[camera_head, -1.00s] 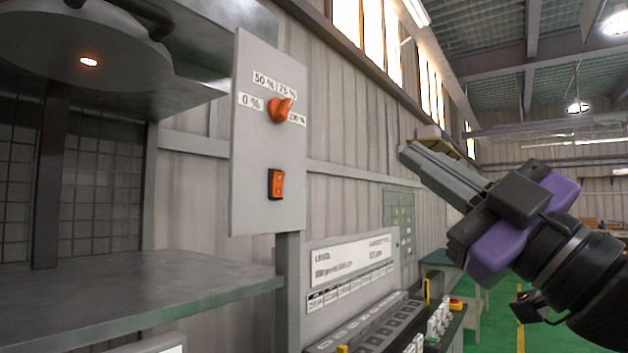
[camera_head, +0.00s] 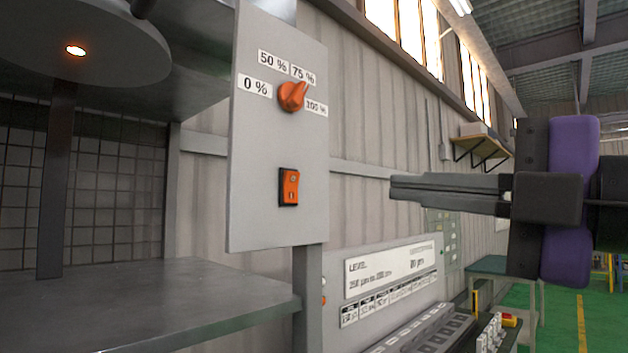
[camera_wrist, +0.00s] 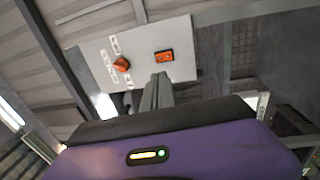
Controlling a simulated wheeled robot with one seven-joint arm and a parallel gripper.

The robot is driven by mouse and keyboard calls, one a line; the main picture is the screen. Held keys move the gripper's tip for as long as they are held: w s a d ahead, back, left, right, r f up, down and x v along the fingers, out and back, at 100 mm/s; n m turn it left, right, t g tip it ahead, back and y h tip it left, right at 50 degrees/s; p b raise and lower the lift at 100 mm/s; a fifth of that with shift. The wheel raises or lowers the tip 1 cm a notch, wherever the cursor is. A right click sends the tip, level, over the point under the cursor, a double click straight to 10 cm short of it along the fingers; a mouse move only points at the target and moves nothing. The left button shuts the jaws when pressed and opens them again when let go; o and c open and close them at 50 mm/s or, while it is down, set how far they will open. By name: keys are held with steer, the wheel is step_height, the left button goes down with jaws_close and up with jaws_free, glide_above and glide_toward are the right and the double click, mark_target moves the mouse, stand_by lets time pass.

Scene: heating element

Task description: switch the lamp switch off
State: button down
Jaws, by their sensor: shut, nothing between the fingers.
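The lamp switch (camera_head: 289,187) is an orange rocker in a black frame, low on a grey upright panel (camera_head: 262,215). It also shows in the wrist view (camera_wrist: 164,56), just beyond my fingertips. Above it on the panel is an orange knob (camera_head: 292,97) with percent labels; it also shows in the wrist view (camera_wrist: 121,64). The lamp (camera_head: 75,50) at the upper left glows orange. My gripper (camera_head: 393,188) is shut and empty. It points left at about the switch's height, to the right of the panel and apart from it.
A grey metal table (camera_head: 170,300) lies below and left of the panel. A control console (camera_head: 395,285) with a labelled sign stands below my gripper. A wall shelf (camera_head: 482,142) is behind it. The space between my fingertips and the panel looks clear.

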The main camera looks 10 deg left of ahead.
mark_target(295, 177)
steer(key=shift+a, duration=0.15)
steer(key=p+x, duration=0.5)
steer(key=x, duration=0.8)
steer(key=shift+w+a+r, duration=0.1)
steer(key=shift+w+a, duration=0.15)
steer(key=shift+a, duration=0.1)
steer(key=shift+w+a, duration=0.1)
steer(key=shift+a, duration=0.05)
steer(key=shift+r, duration=0.15)
